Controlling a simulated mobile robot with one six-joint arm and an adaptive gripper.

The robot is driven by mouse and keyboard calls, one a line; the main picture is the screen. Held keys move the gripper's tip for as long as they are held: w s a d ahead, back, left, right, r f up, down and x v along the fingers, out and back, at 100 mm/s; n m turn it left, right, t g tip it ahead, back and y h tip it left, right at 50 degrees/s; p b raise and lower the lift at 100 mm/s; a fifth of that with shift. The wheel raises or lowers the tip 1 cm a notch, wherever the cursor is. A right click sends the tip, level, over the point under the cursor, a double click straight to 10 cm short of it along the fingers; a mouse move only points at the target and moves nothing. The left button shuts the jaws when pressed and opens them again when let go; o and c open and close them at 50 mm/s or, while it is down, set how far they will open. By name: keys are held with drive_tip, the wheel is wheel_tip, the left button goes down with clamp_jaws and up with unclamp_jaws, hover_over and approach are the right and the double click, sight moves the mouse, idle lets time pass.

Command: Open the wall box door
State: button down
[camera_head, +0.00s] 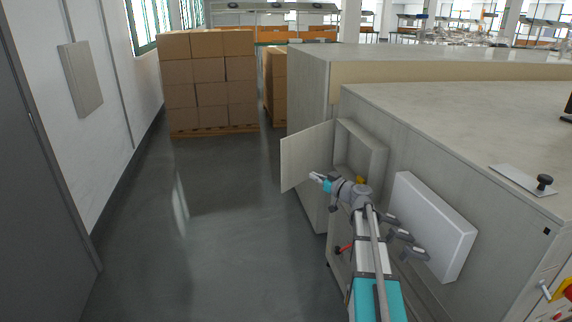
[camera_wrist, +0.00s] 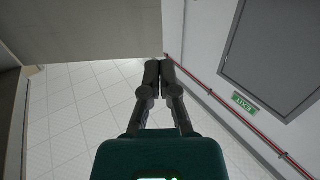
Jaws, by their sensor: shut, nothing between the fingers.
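The wall box (camera_head: 376,150) is a pale grey open box on the side of the beige cabinet in the head view. Its door (camera_head: 303,152) is a flat pale panel, swung out to the left, so the box's interior shows. My gripper (camera_head: 315,176) is in front of the door's lower part in the head view, shut and empty. In the wrist view my gripper (camera_wrist: 159,72) has its fingers together, close to the lower edge of a flat beige panel (camera_wrist: 90,28) that looks like the door. I cannot tell whether they touch.
A white panel box (camera_head: 440,222) sticks out to the right of my arm. A red handle (camera_head: 344,249) is low beside the arm. Stacked cartons (camera_head: 210,85) stand at the back left. The grey floor (camera_head: 225,205) left of the door is clear.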

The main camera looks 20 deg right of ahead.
sight(283, 161)
drive_tip(key=shift+w, duration=0.15)
drive_tip(key=x, duration=1.3)
drive_tip(key=shift+w+a, duration=0.3)
drive_tip(key=shift+w+d, duration=0.1)
